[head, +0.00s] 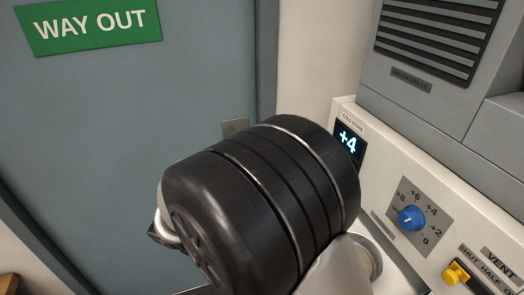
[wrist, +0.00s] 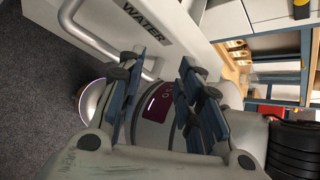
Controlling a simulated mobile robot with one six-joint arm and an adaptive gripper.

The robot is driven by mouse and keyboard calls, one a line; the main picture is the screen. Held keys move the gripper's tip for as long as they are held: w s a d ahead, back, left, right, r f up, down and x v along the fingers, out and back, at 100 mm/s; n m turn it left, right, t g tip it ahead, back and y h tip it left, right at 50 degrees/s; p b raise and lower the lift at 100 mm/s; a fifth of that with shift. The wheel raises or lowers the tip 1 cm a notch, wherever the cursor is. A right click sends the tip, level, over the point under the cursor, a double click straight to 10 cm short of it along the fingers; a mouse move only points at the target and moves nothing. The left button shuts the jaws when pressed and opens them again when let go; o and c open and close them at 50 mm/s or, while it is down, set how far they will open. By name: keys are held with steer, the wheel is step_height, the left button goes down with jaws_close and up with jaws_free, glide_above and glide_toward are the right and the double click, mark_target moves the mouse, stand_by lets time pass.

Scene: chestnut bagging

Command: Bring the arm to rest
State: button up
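My gripper (wrist: 161,70) shows in the wrist view with its two blue-grey fingers spread apart. Nothing is held between them. Behind the gap stands a pale rounded body with a small dark red display, apparently part of my own base. In the head view, a black ribbed joint of my arm fills the lower middle, with pale links at its lower left and lower right. My gripper cannot be made out in the head view.
A blue-grey door (head: 120,120) with a green WAY OUT sign (head: 88,22) stands behind the arm. At right, a control panel has a +4 display (head: 348,142), blue dial (head: 411,217) and yellow vent switch (head: 456,272). The wrist view shows a WATER-labelled unit (wrist: 147,22), carpet (wrist: 40,90) and shelving (wrist: 275,70).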

steer(key=s+d+r+m+t+y+b, duration=0.2)
steer(key=s+d+m+y+b, duration=0.1)
steer(key=m, duration=1)
steer(key=s+d+r+m+t+y+b, duration=0.2)
steer(key=s+d+m+y, duration=0.4)
steer(key=m, duration=0.8)
steer(key=shift+d+r+t+y+b, duration=0.3)
steer(key=shift+d+t+y+b, duration=0.2)
steer(key=shift+d+t+b, duration=0.45)
steer(key=shift+w+a+g, duration=0.1)
steer(key=shift+a+g, duration=0.05)
steer(key=shift+g, duration=0.2)
